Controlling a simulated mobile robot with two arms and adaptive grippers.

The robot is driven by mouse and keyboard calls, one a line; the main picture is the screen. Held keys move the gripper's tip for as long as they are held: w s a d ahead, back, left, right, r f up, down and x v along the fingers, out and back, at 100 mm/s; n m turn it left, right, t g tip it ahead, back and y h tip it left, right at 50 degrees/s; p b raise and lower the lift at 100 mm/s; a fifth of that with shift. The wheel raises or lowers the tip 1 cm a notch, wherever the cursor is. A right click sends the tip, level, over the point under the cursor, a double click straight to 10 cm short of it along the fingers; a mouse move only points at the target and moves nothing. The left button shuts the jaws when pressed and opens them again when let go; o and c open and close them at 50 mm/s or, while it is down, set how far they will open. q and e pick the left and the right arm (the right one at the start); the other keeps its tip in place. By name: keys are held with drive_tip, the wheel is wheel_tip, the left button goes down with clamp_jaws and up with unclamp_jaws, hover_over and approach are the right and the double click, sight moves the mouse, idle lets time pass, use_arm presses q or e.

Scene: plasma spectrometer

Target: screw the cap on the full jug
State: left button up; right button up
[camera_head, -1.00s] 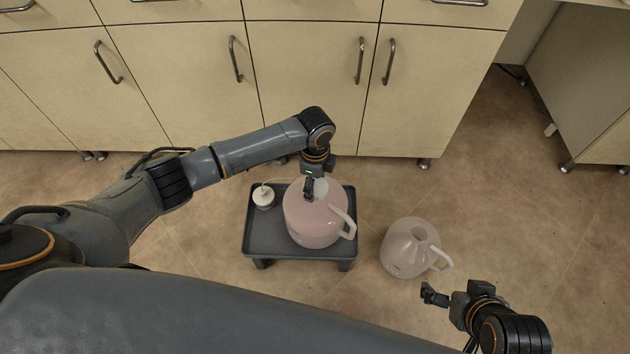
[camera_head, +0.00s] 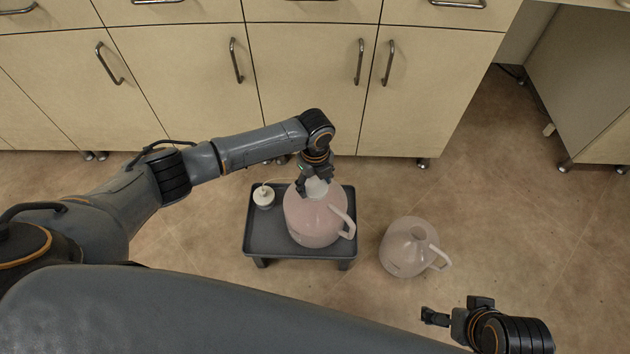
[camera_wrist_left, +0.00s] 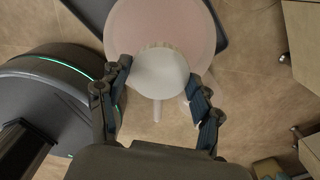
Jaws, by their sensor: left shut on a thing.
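The full jug (camera_head: 312,222), filled with pink liquid, stands upright on a low dark stool, its handle toward the lower right. A white cap (camera_head: 317,188) sits at the top of its neck; in the left wrist view the cap (camera_wrist_left: 160,75) covers the opening, so the thread is hidden. My left gripper (camera_head: 313,184) is over the jug from above and shut on the cap, one finger on each side. My right gripper (camera_head: 432,316) is at the lower right, away from the jugs; I cannot tell how far its fingers are apart.
The dark stool (camera_head: 262,236) also carries a small white cap with a thin tube (camera_head: 263,196), left of the jug. A pale, empty-looking jug (camera_head: 405,255) stands on the floor to the right. Beige cabinets (camera_head: 310,90) line the back.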

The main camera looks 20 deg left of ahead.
use_arm(q)
drive_tip(key=m, duration=0.4)
drive_tip(key=o, duration=0.9)
drive_tip(key=shift+s, duration=0.1)
